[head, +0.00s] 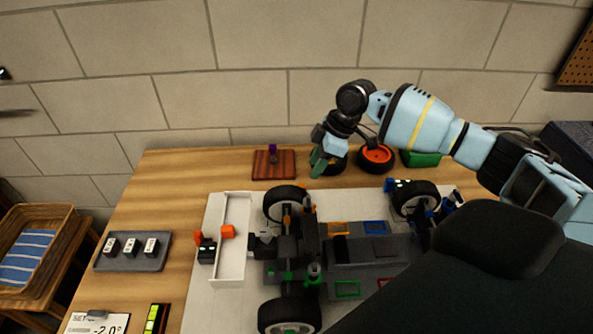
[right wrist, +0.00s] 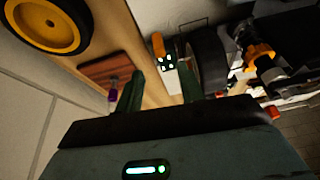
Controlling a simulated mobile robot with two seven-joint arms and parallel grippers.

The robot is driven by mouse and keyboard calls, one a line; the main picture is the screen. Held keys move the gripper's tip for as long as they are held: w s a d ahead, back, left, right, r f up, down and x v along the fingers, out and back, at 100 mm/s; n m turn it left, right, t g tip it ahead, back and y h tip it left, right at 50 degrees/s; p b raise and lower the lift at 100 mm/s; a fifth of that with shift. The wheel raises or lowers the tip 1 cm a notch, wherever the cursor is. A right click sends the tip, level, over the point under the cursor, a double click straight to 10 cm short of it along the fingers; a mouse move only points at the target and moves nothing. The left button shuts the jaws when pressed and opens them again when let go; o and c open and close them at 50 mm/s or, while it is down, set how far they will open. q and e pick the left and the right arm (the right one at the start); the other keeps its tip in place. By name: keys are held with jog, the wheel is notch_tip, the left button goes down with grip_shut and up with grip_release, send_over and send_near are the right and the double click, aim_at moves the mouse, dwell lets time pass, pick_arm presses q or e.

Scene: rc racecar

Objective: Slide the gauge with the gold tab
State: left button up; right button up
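A small dark block with an orange tab (head: 206,254) stands at the left side of the white tray (head: 222,272). In the right wrist view a dark block with pale dots (right wrist: 167,62) and an orange-gold tab (right wrist: 158,45) shows beyond my fingers; I cannot tell for sure that it is the same one. Another dark block with green lights (head: 403,184) is by the car's far right wheel. My right gripper (head: 320,163) is above the table's back, right of the wooden block. Its green fingers (right wrist: 160,92) are apart with nothing held. My left gripper is out of view.
The car chassis (head: 370,250) fills the table's middle and right. A grey tray (head: 133,264) lies left.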

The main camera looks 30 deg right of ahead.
aim_at(302, 185)
jog(key=shift+n, duration=0.4)
jog(key=x, duration=0.7)
jog(key=shift+w+a+f, duration=0.15)
jog(key=shift+f, duration=0.1)
grip_shut()
